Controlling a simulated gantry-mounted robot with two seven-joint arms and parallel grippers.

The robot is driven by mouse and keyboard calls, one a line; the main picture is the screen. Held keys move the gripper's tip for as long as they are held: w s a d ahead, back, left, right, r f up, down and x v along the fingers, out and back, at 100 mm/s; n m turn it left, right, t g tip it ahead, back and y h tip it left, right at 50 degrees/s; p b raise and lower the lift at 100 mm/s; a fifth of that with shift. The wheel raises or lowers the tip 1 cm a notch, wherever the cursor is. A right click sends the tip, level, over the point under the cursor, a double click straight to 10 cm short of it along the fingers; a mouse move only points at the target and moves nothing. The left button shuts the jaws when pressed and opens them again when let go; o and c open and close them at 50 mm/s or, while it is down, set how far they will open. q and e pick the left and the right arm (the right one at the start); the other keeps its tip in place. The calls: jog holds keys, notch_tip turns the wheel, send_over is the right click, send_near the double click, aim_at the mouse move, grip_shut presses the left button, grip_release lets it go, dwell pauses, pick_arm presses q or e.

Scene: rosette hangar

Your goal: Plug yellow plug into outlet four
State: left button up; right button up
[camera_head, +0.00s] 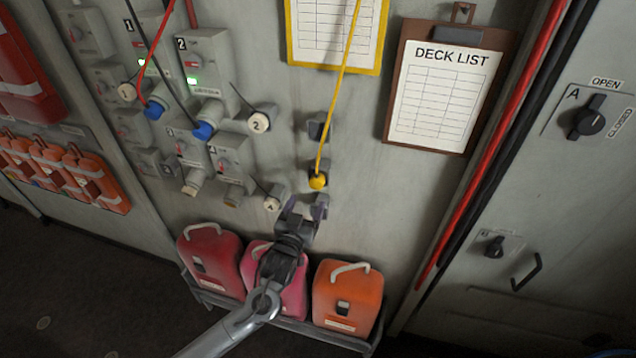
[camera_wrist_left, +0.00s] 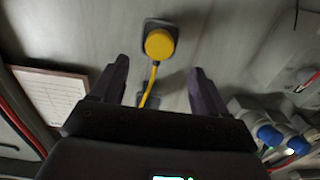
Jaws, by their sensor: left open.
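The yellow plug (camera_head: 318,182) sits at a dark wall holder, its yellow cable (camera_head: 341,85) running up past the charts. In the left wrist view the plug (camera_wrist_left: 159,43) shows as a round yellow face beyond my fingers, its cable trailing toward the gripper. My left gripper (camera_head: 304,208) is open and empty, just below the plug and apart from it. Its fingers (camera_wrist_left: 160,82) show spread in the wrist view. Outlet four (camera_head: 229,163) is the lower right grey box of the group, its socket (camera_head: 233,196) pointing down. A cap marked 4 (camera_head: 273,204) hangs beside it. My right gripper is out of view.
Blue plugs (camera_head: 204,130) sit at outlets one and two, with green lights lit. Red, pink and orange cases (camera_head: 347,300) stand in a rack below my gripper. A Deck List clipboard (camera_head: 444,90) hangs right. Bare wall lies right of the plug.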

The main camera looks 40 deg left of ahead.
aim_at(315, 185)
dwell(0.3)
pick_arm(q)
jog(key=b+x, duration=0.3)
jog(key=x, duration=0.3)
jog(key=shift+w+a+b, duration=0.15)
jog(key=shift+w+b, duration=0.15)
jog(key=shift+b+x, duration=0.3)
jog(key=shift+x, duration=0.85)
jog(key=shift+p, duration=0.45)
jog(key=shift+c, duration=0.3)
